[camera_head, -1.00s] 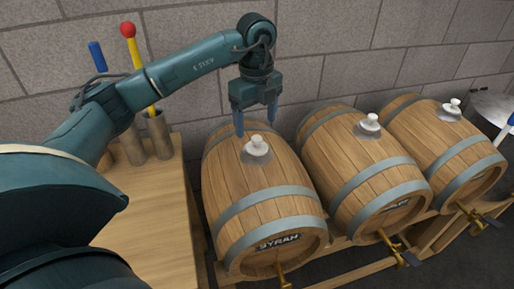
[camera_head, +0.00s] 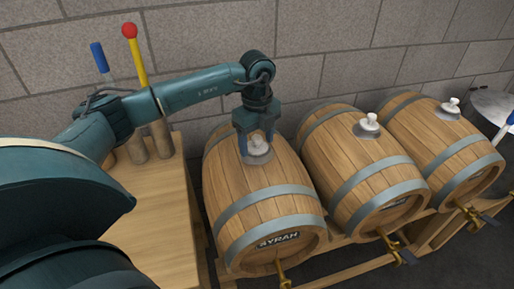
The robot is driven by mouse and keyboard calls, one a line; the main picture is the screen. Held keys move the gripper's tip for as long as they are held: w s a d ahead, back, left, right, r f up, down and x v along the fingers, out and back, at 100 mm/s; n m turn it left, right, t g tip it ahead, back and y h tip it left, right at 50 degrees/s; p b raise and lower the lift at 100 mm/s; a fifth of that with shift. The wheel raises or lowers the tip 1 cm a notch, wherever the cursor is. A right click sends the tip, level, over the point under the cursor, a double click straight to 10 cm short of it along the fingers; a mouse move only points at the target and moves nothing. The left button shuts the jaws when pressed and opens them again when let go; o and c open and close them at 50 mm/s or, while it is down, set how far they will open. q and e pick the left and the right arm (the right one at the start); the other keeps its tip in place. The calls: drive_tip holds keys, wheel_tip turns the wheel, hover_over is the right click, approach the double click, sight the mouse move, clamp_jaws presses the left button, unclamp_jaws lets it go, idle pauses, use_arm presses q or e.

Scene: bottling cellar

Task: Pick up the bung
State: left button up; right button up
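A white bung (camera_head: 257,146) sits on the top of the nearest barrel (camera_head: 262,192), the one labelled SYRAH, inside a grey ring. My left gripper (camera_head: 256,147) points down over this bung, with its blue fingertips on either side of it. The fingers are apart, and I cannot tell whether they touch the bung. Similar white bungs sit on the middle barrel (camera_head: 369,124) and on the far right barrel (camera_head: 452,105). My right gripper is not in view.
A wooden table (camera_head: 150,215) at the left bears holders with a red-topped yellow tool (camera_head: 137,62) and a blue-handled tool (camera_head: 98,57). The barrels lie on a wooden rack (camera_head: 440,240) with brass taps in front. A block wall stands behind.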

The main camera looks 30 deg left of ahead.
sight(257, 137)
use_arm(q)
drive_tip(key=c, duration=0.8)
drive_tip(key=shift+o, duration=0.2)
drive_tip(key=shift+r, duration=0.1)
wheel_tip(257, 137, up, 9)
drive_tip(key=shift+r+b, duration=0.1)
drive_tip(key=shift+b, duration=0.5)
drive_tip(key=shift+r, duration=0.35)
drive_tip(key=shift+s+f, duration=0.1)
